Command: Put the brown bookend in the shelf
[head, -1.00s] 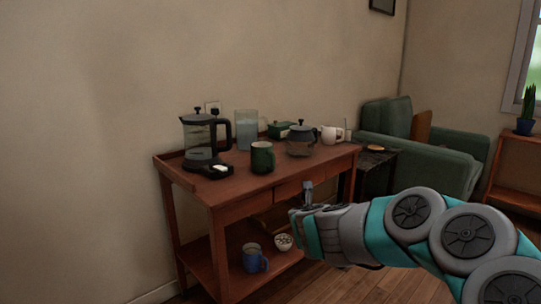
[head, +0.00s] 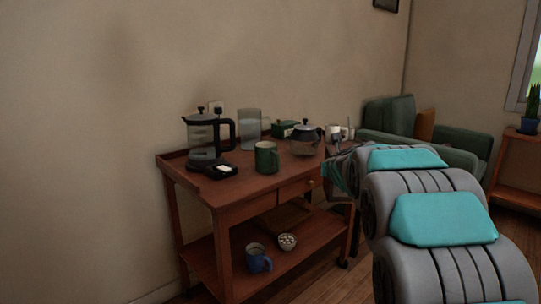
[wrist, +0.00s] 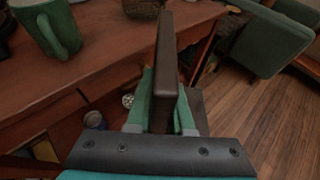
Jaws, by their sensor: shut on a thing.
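My gripper (wrist: 165,88) is shut on the brown bookend (wrist: 164,42), a dark upright slab between its green fingers in the wrist view. The bookend is in front of the wooden cart's edge there. In the head view my gripper (head: 337,146) is small and partly hidden behind my own arm, near the cart's right end. The bookend is hard to make out there. A low reddish-brown wooden shelf unit (head: 515,200) stands under the window at far right, partly cut off. The cart also has a lower shelf (head: 215,262).
A green armchair (head: 455,158) stands behind. Wood floor shows at right.

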